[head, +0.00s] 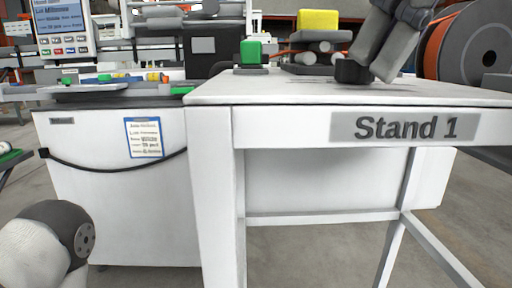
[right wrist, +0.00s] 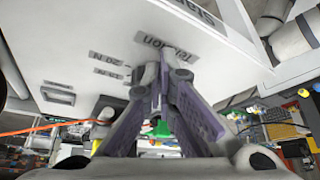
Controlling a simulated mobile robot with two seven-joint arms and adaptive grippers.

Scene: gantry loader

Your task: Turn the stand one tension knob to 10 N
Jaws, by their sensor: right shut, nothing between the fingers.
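The Stand 1 table (head: 330,92) is white, with a grey "Stand 1" plate (head: 405,128) on its front edge. A short dark cylinder (head: 352,71), which looks like the tension knob, stands on its top at the right. My right gripper (head: 380,74) comes down from above, just right of it; I cannot tell whether they touch. In the right wrist view its fingers (right wrist: 160,75) are shut and empty, over the top near the "Tension" label (right wrist: 166,46). Small newton labels (right wrist: 105,58) lie left of them. The knob's pointer is not readable. My left gripper is out of view.
A green button (head: 251,53) and a roller unit with a yellow block (head: 318,19) stand behind the table's front edge. A large orange spool (head: 440,45) is close on the right. A white cabinet (head: 90,190) with a control panel (head: 63,25) above stands left.

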